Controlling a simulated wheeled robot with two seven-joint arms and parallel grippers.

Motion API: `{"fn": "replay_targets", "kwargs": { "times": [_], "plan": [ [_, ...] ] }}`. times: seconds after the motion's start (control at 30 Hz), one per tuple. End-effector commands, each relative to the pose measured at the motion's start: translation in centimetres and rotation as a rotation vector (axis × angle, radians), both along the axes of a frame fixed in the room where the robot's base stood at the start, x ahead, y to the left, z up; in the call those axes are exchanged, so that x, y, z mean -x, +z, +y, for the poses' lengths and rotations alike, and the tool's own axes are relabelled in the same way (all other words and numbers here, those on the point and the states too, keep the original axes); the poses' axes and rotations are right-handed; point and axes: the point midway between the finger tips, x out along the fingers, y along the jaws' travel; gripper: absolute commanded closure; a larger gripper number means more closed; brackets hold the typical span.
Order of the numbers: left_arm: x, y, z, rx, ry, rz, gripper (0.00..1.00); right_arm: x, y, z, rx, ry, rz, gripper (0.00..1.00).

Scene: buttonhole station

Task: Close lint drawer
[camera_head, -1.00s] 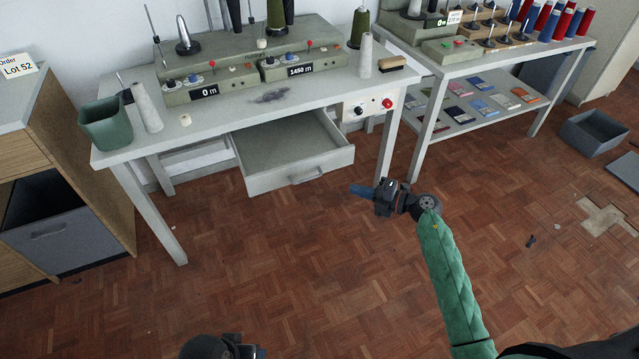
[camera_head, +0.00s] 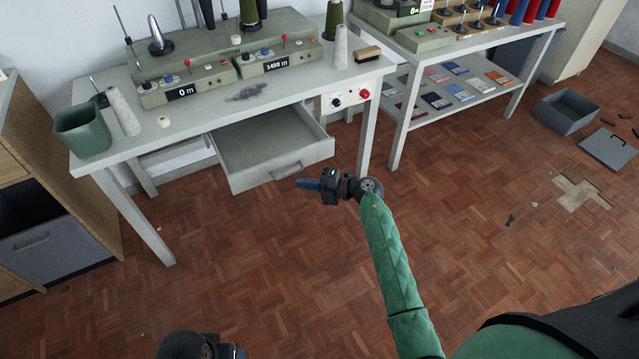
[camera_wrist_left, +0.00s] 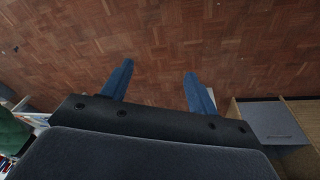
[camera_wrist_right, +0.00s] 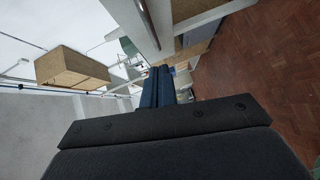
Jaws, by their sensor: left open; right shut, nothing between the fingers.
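The lint drawer (camera_head: 262,178) is a pale grey drawer under the grey-topped table (camera_head: 212,118). It is pulled out and looks empty, with a bar handle (camera_head: 288,170) on its front. My right gripper (camera_head: 303,184) is shut and empty, its blue fingers pointing left. In the head view it appears just below the right end of the drawer front; whether it touches cannot be told. The shut fingers also show in the right wrist view (camera_wrist_right: 158,86). My left gripper (camera_wrist_left: 158,80) is open and empty over the floor in the left wrist view.
A green bin (camera_head: 83,131), a white cone and a lint smudge (camera_head: 247,92) are on the table. Table legs stand on both sides of the drawer. Parquet floor (camera_head: 265,275) is free in front.

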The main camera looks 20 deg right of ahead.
Motion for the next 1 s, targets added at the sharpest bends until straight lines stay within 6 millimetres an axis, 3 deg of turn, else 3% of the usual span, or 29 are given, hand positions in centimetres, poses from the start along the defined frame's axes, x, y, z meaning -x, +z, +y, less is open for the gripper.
{"fn": "replay_targets", "kwargs": {
  "times": [0.17, 0.3, 0.53, 0.83, 1.0],
  "plan": [
    [0.4, 0.9, 0.7, -0.014, 0.009, 0.02, 0.4, -2.3, -0.2, 0.3, -0.002, -0.002, 0.0, 1.0],
    [0.3, 0.3, 0.7, -0.017, 0.01, 0.022, 0.4, -3.1, -0.5, 0.5, 0.0, -0.002, 0.001, 1.0],
    [0.1, -0.7, 0.6, -0.02, 0.01, 0.029, 0.4, -3.5, -0.7, 0.5, 0.0, -0.002, 0.0, 1.0],
    [-0.1, -0.3, 0.7, -0.02, 0.009, 0.022, 0.4, -3.6, -0.7, 0.6, 0.001, -0.002, 0.0, 1.0],
    [0.1, 0.1, 0.8, -0.02, 0.008, 0.024, 0.4, -4.8, -0.7, 0.8, 0.002, -0.001, 0.0, 1.0]
  ]
}}
